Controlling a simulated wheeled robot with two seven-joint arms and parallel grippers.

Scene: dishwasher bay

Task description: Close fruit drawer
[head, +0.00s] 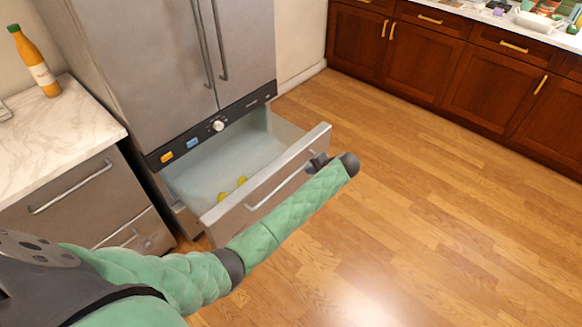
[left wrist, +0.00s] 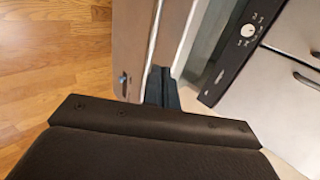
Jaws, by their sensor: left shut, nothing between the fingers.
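The fruit drawer (head: 262,180) is the bottom drawer of the steel fridge (head: 150,60), and it is pulled well out. Two yellow fruits (head: 241,181) lie inside near its front wall. My left gripper (head: 317,161) is shut and empty at the right end of the drawer front, close to the bar handle (head: 270,194). In the left wrist view the dark fingers (left wrist: 161,85) are together beside the drawer's front panel (left wrist: 127,40). I cannot tell if they touch it. My right gripper is not in view.
A counter (head: 60,130) with an orange bottle (head: 36,62) stands left of the fridge. Brown cabinets (head: 440,65) line the back right. The wooden floor (head: 440,220) to the right of the drawer is clear.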

